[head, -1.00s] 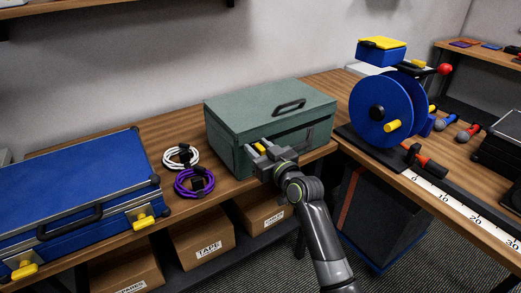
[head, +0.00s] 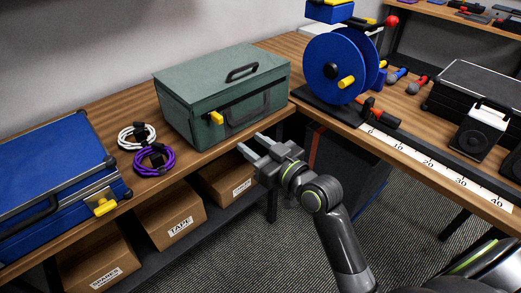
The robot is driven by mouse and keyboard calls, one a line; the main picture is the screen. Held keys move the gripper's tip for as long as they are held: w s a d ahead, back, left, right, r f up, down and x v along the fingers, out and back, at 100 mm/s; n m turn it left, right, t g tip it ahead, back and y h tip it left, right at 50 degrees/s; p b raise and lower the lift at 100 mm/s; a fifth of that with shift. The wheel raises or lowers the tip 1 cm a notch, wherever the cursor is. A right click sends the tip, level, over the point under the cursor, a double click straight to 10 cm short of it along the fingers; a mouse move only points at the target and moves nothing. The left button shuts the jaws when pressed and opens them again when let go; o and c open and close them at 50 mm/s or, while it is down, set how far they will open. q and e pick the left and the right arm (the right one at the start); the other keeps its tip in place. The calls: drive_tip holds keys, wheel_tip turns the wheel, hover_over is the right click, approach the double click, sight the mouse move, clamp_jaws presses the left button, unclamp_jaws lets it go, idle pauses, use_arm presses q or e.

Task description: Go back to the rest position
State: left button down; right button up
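My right gripper (head: 251,146) is in the head view, in front of the table edge, just below the green box. Its two fingers are apart with nothing between them, and it does not touch the box. The green box (head: 200,105) stands on the wooden table with its lid down. My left gripper is not in view.
A purple cable coil (head: 154,162) and a white coil (head: 130,136) lie left of the box. A blue case (head: 50,165) is at far left. A blue reel (head: 335,68) stands at right. Cartons (head: 170,220) fill the shelf below. Floor is free at lower right.

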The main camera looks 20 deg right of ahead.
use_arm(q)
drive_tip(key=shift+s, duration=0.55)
use_arm(e)
drive_tip(key=shift+v, duration=0.95)
